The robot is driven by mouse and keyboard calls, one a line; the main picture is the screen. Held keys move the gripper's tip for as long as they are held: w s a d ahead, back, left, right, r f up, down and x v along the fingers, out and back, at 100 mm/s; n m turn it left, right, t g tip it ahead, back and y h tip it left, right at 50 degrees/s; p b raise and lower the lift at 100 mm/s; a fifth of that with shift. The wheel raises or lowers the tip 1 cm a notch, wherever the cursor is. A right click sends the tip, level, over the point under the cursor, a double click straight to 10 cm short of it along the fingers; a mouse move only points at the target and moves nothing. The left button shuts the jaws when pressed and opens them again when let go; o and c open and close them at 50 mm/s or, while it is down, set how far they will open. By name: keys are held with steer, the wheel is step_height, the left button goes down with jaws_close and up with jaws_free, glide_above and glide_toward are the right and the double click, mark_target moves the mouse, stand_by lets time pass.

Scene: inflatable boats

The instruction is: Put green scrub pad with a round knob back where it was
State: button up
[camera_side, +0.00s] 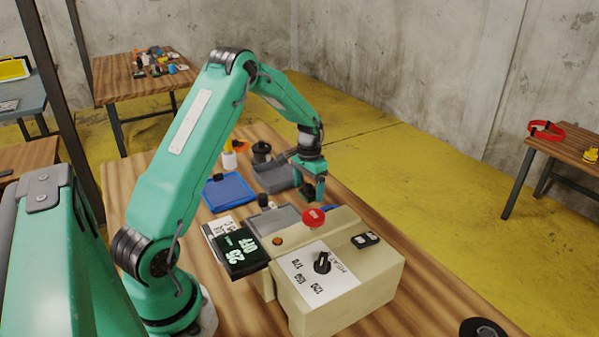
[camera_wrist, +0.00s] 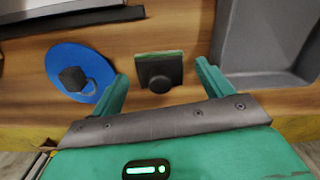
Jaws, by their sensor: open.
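The green scrub pad (camera_wrist: 160,53) shows in the wrist view as a thin green edge under a dark square plate with a round dark knob (camera_wrist: 159,84). It lies flat on the wooden table. My gripper (camera_wrist: 162,70) is open, with one green finger on each side of the pad and a gap to both. The depth of the fingers relative to the knob is hard to tell. In the side view my gripper (camera_side: 315,190) points down low over the table behind the beige machine. I cannot make out the pad clearly there.
A blue disc with a black knob (camera_wrist: 76,88) lies left of the pad, and a grey tray (camera_wrist: 275,82) stands close on its right. The beige machine (camera_side: 368,287) with a red button (camera_side: 313,218) is in front. A blue tray (camera_side: 240,198) lies left.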

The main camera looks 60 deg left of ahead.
mark_target(309, 186)
step_height(309, 186, up, 11)
steer(key=shift+r, duration=0.15)
stand_by(0.4)
stand_by(0.4)
steer(key=s+d+r+m+t, duration=0.1)
steer(key=s+d+r, duration=0.4)
steer(key=d+r, duration=0.15)
steer(key=s+d+r+t, duration=0.2)
steer(key=s+d+r, duration=0.2)
steer(key=d+r, duration=0.3)
steer(key=s+d+t, duration=0.1)
steer(key=s+d, duration=0.4)
steer(key=s, duration=0.2)
steer(key=s+d+f+t, duration=0.1)
steer(key=s+d, duration=0.4)
steer(key=s, duration=0.3)
steer(key=shift+m+t, duration=0.3)
steer(key=shift+m, duration=0.1)
